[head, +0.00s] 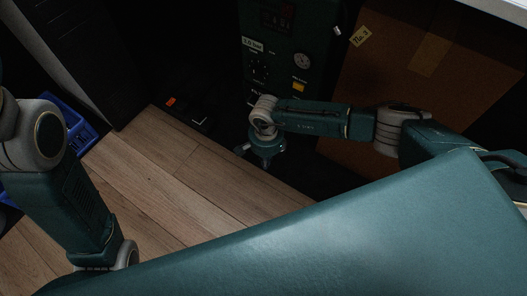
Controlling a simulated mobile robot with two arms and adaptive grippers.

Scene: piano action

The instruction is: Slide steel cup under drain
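A dark green machine (262,52) with a pressure gauge (302,61), a label and a display stands at the back. Its lower part is in deep shadow, and I cannot make out the drain. I cannot clearly pick out the steel cup. My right arm reaches in from the right, and its wrist points down in front of the machine's foot. The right gripper (264,163) is small and dark there, with a little grey shape at its left that I cannot identify. Its fingers are not clear. My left arm runs down the left side, and its gripper is hidden behind my body.
A large brown board (400,60) with a yellow note (360,37) stands right of the machine. A blue crate (75,125) is at the left, by a dark cabinet (75,50). A dark object with an orange-red switch (170,102) lies near the wall. The wooden floor (170,170) between is clear.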

